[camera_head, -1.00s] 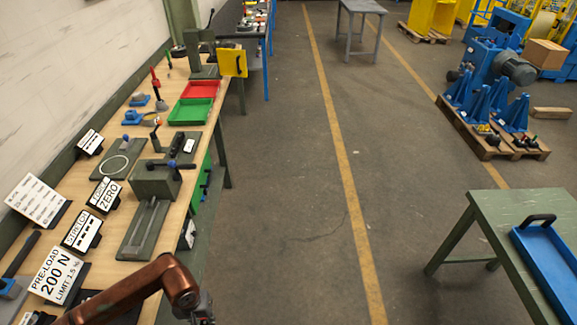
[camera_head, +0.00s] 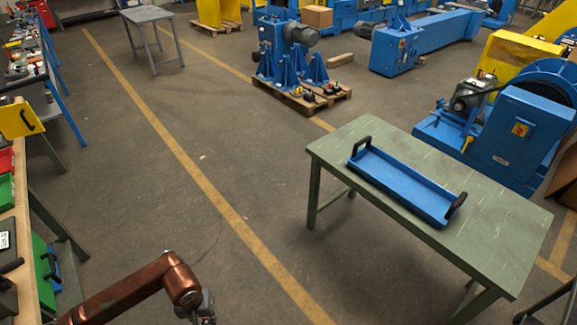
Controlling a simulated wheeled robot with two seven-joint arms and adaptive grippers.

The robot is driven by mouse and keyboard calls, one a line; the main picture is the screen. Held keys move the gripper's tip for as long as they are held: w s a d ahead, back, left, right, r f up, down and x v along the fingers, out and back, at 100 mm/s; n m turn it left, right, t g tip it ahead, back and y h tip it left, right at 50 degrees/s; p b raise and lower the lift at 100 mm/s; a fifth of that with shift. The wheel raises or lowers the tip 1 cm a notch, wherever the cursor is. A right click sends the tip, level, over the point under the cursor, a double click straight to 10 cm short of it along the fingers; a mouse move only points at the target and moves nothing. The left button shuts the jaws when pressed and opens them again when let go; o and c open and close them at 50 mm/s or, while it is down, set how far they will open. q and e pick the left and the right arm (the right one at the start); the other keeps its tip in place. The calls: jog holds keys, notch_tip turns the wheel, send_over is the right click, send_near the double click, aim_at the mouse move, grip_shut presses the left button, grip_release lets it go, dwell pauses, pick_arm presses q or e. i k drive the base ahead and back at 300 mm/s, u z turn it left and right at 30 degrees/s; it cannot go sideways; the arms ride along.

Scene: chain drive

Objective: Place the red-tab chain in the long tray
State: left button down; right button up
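The long blue tray (camera_head: 410,192) lies on a green table (camera_head: 350,140) at the right, with a black handle at each end. It looks empty. No red-tab chain is visible in this view. My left gripper (camera_head: 205,314) is at the bottom edge, left of centre, mostly cut off below the copper arm. It is well away from the tray, and its fingers cannot be made out. My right gripper is not in view.
A wooden workbench (camera_head: 22,225) runs along the left edge, with red and green trays partly cut off. Open floor with a yellow line (camera_head: 205,183) lies between the bench and the green table. Blue machinery (camera_head: 505,140) stands behind the table. A dark object (camera_head: 550,304) is at bottom right.

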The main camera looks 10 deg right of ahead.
aim_at(400, 185)
jog(key=i, duration=2.3)
jog(key=z, duration=1.95)
